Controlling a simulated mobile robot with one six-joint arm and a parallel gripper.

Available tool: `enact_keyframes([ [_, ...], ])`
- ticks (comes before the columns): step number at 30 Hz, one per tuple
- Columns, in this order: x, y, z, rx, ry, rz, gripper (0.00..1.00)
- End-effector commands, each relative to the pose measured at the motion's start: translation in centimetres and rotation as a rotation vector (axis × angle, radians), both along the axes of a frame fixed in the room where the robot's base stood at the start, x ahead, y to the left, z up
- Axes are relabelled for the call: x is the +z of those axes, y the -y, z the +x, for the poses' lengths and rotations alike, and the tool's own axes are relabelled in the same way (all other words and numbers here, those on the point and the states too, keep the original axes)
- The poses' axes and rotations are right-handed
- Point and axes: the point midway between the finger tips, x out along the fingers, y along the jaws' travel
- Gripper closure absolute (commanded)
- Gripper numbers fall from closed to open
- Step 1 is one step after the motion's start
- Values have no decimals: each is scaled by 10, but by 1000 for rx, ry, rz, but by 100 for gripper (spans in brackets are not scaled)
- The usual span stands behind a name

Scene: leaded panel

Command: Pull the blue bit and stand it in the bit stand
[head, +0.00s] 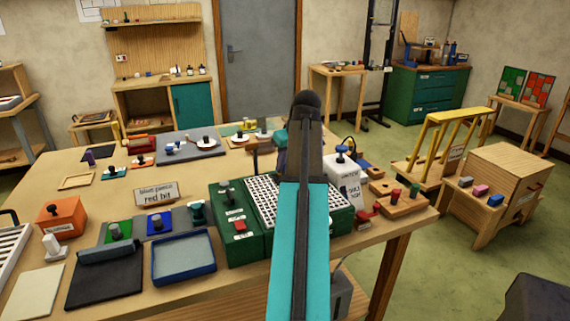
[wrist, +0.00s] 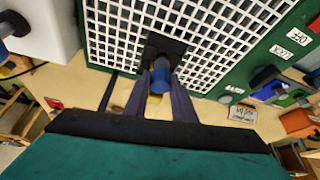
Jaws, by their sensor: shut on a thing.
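In the wrist view my gripper (wrist: 161,90) has its two dark fingers closed on the blue bit (wrist: 160,75), a short blue cylinder. The bit is at the dark square opening in the white grid of the green machine (wrist: 110,65); I cannot tell whether it is still seated there. In the head view my arm hides the bit and the fingertips. The same machine (head: 226,250) stands near the table's front edge. A wooden block (head: 392,206), which looks like the bit stand, holds a red and a green bit upright to the right of my arm.
A white box (head: 345,178) with a blue knob stands between my arm and the wooden blocks. A smaller wooden block (head: 376,172) lies behind the stand. A card reading "red bit" (head: 157,196), a blue tray (head: 184,258) and several small blocks are at left.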

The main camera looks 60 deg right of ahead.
Motion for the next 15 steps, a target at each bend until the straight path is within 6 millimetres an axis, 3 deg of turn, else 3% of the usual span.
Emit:
enact_keyframes([
  [15, 15, 0, 0, 0, 0, 0, 100],
])
